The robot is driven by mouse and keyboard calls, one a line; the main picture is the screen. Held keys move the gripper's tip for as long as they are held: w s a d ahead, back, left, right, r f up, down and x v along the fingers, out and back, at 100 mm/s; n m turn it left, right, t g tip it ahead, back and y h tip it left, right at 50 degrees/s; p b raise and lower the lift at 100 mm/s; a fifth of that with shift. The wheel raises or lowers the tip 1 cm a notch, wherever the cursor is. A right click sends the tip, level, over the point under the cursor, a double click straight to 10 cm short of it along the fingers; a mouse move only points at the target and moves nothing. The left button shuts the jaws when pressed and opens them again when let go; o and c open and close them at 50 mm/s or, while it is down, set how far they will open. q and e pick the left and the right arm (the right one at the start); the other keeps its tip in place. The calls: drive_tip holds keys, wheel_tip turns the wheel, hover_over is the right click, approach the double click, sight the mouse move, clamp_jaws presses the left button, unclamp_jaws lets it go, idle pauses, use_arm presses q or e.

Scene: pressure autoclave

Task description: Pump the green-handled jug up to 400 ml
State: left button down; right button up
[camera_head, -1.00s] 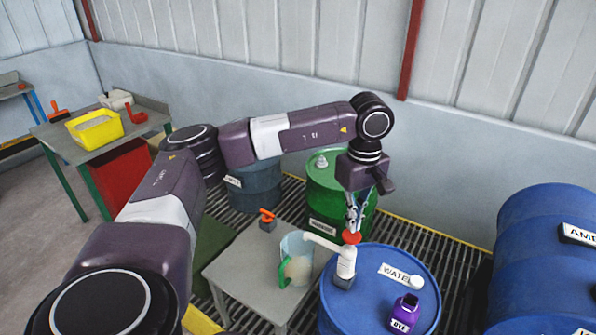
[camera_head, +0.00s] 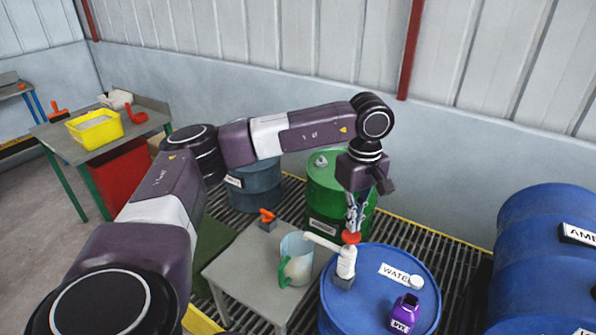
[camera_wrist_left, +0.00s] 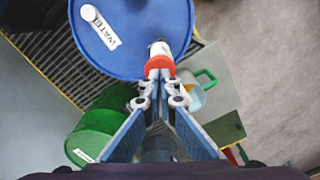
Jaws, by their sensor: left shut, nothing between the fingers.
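The jug (camera_head: 297,246) with a green handle stands upright on a small grey table, under the spout of a white pump (camera_head: 347,262). The pump stands on the blue water drum (camera_head: 395,255) and has a red top (camera_head: 351,237). My left gripper (camera_head: 353,228) points down with its fingertips shut, right at the red top. In the left wrist view the closed fingertips (camera_wrist_left: 160,75) meet at the red top (camera_wrist_left: 160,64), and the jug (camera_wrist_left: 192,98) shows beside them. A pale patch shows in the jug, but its level is too small to read. My right gripper is not in view.
A purple bottle (camera_head: 404,313) and a white cap (camera_head: 416,281) are on the water drum. A green drum (camera_head: 325,190) stands behind my left gripper. An orange-handled item (camera_head: 267,219) is at the small table's (camera_head: 240,268) back edge. Another blue drum (camera_head: 545,260) lies at right.

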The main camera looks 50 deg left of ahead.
sight(351, 235)
use_arm(q)
drive_tip(key=shift+f, duration=0.1)
drive_tip(key=shift+s+f+b, duration=0.1)
drive_tip(key=shift+f+b, duration=1.8)
drive_tip(key=shift+f, duration=0.6)
drive_tip(key=shift+r, duration=0.2)
drive_tip(key=shift+r+p, duration=1.6)
drive_tip(key=shift+r, duration=0.8)
drive_tip(key=shift+f, duration=0.1)
